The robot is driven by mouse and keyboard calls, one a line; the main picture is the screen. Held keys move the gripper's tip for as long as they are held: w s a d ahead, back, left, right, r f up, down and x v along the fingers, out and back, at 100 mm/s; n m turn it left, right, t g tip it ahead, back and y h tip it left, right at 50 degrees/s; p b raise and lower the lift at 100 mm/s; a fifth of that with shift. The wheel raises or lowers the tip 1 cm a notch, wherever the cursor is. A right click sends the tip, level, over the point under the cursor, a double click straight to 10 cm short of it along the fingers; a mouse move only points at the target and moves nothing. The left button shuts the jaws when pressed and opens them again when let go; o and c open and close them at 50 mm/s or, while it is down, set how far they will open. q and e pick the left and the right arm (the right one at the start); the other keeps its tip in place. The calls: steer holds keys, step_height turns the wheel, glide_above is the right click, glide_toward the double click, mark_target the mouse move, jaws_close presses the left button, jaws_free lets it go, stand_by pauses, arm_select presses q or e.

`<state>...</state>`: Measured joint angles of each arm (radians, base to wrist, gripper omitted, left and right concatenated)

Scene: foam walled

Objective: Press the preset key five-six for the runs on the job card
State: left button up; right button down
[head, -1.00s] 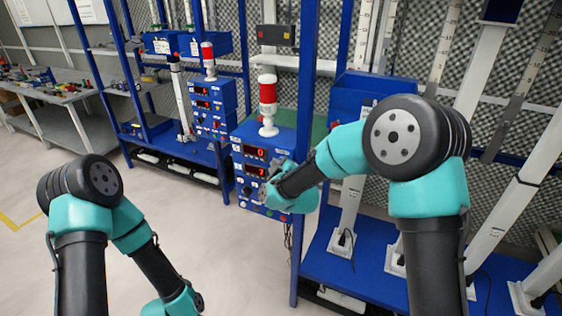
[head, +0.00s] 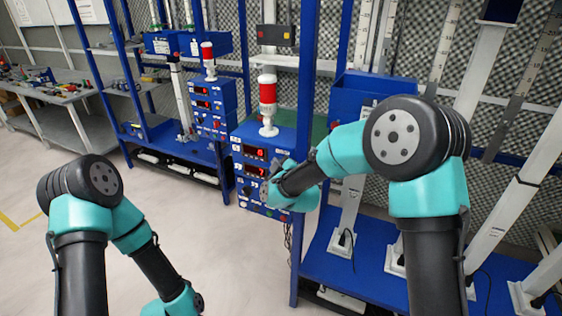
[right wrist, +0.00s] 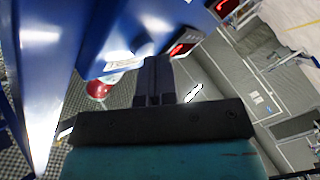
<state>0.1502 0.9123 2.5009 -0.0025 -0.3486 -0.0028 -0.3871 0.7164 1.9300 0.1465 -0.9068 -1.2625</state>
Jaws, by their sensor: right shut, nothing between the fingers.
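The blue control box (head: 262,140) stands mid-picture in the head view, with two red digit displays on its front. The lower display (head: 255,170) seems to read 7; the upper display (head: 255,152) is too small to read surely. My right gripper (head: 266,190) is shut and empty at the box's front, below and right of the lower display. Its fingers also show shut in the right wrist view (right wrist: 158,78). The gripper hides part of the panel, and I cannot tell whether it touches a key. No key label or job card is readable. My left gripper is out of view.
A red and white lamp (head: 268,104) stands on the box. A second blue box (head: 210,108) with displays is farther left. A blue post (head: 304,170) rises close behind my right forearm.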

steer(key=shift+w+d, duration=0.1)
steer(key=shift+w, duration=0.05)
stand_by(0.5)
steer(key=shift+s+a, duration=0.4)
steer(key=shift+s, duration=0.4)
steer(key=shift+s+a, duration=0.4)
steer(key=shift+s, duration=0.35)
steer(key=shift+s+a, duration=0.4)
steer(key=shift+s, duration=0.3)
steer(key=shift+s+a, duration=0.4)
steer(key=shift+s, duration=0.35)
